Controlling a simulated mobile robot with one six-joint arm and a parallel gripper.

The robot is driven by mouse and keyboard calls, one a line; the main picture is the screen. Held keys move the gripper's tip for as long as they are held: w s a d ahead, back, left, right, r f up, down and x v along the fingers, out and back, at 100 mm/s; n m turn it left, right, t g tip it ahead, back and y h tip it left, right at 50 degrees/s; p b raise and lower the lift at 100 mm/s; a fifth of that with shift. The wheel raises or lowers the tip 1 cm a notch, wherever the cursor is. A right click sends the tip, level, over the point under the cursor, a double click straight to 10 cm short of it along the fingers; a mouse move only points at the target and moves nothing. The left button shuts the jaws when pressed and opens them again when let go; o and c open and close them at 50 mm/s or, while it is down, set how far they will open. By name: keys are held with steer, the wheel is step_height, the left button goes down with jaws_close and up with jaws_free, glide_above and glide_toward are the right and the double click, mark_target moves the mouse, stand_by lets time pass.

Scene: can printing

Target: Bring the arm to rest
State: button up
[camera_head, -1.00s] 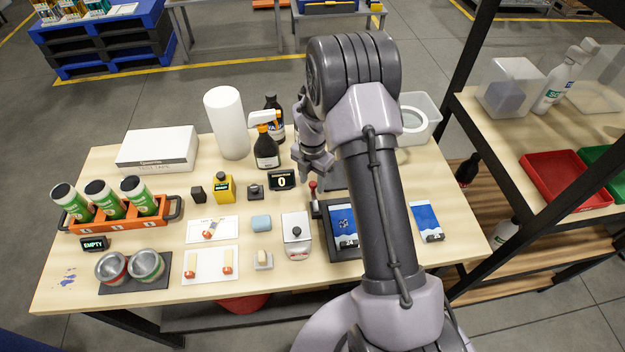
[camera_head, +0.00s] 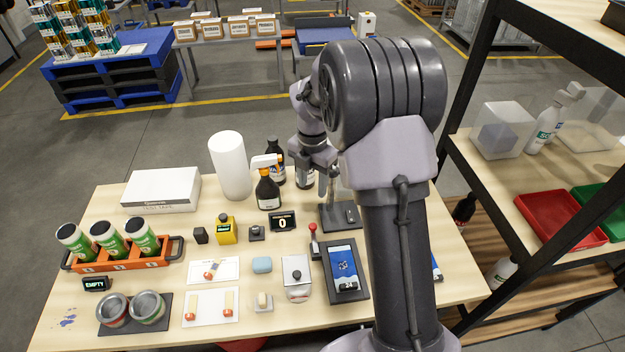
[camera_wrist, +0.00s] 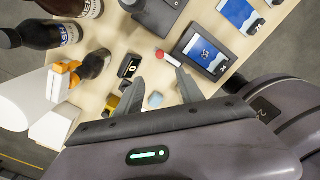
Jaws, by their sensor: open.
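My gripper (camera_head: 326,182) hangs above the back of the wooden table (camera_head: 190,328), right of the spray bottle. Its two fingers also show in the wrist view (camera_wrist: 158,82), spread apart with nothing between them. My arm is raised and folded, and its links cover the right part of the table in the head view. The spray bottle (camera_head: 268,192) stands just left of my gripper, apart from it. The black press-like stand (camera_head: 341,216) with a grey post is below and behind the fingers.
A white roll (camera_head: 230,165), dark bottles and a white box (camera_head: 162,190) stand along the table's back. An orange carrier (camera_head: 122,258) holds several green cans at left. A blue printed plate (camera_head: 345,267) lies in a dark frame. A shelf (camera_head: 470,145) with bins stands at right.

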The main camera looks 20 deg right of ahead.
stand_by(0.4)
steer(key=s+a+r+m+t+b, duration=0.2)
steer(key=s+a+r+m+b, duration=0.2)
steer(key=s+a+m+b, duration=0.35)
steer(key=s+a+f+m+t+y+b, duration=0.1)
steer(key=s+a+f+m+t+b, duration=0.1)
steer(key=s+m+b, duration=0.3)
steer(key=s+a+f+m+t+y+b, duration=0.1)
steer(key=s+m+b, duration=0.4)
steer(key=s+m, duration=0.8)
steer(key=a+f+m, duration=0.1)
steer(key=a+m, duration=0.1)
steer(key=m, duration=0.1)
steer(key=shift+s+a+f+t+b, duration=0.15)
steer(key=shift+s+a+t+b, duration=0.2)
steer(key=shift+a+t+b, duration=0.05)
